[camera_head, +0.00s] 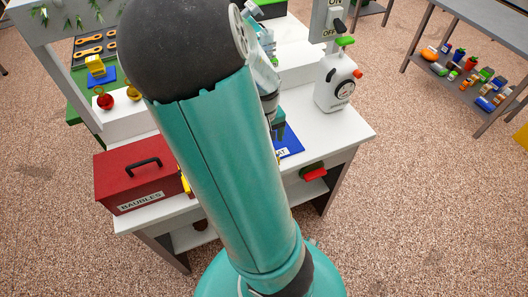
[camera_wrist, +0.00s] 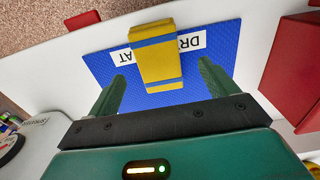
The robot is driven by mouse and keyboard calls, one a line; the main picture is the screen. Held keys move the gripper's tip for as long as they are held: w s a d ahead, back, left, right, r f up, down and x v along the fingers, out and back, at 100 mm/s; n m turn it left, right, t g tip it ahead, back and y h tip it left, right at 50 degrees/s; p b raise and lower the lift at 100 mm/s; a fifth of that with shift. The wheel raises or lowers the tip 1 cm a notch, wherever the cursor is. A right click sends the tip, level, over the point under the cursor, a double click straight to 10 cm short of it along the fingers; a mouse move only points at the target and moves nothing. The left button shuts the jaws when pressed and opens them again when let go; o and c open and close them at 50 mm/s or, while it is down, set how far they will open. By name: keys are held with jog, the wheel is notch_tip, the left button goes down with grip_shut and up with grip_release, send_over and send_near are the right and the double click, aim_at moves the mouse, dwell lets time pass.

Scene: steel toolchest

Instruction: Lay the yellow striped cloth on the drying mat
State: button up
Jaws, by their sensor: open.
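The yellow striped cloth (camera_wrist: 157,62), a folded yellow block with grey-blue stripes, shows in the wrist view over the blue drying mat (camera_wrist: 222,62). It covers the middle of the mat's label, and its upper end reaches slightly past the mat's edge. It appears to rest there. My gripper (camera_wrist: 163,76) is open, with one green finger on each side of the cloth and visible gaps between. In the head view, part of the drying mat (camera_head: 291,142) shows beside my arm, which hides the cloth.
A red baubles box (camera_head: 135,178) stands on the white bench left of my arm. A white jug-like container (camera_head: 338,82) with a dial stands to the right. A red-and-green item (camera_head: 314,172) is at the bench front. Another table (camera_head: 480,30) stands at far right.

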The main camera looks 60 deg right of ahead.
jog(key=shift+w+d+f, duration=0.1)
jog(key=shift+d+f, duration=0.05)
jog(key=shift+f, duration=1.2)
jog(key=shift+w+d+f, duration=0.1)
jog(key=shift+d+f, duration=0.05)
jog(key=shift+f, duration=1.15)
jog(key=c, duration=1.2)
jog(key=shift+o, duration=0.2)
jog(key=shift+r, duration=0.1)
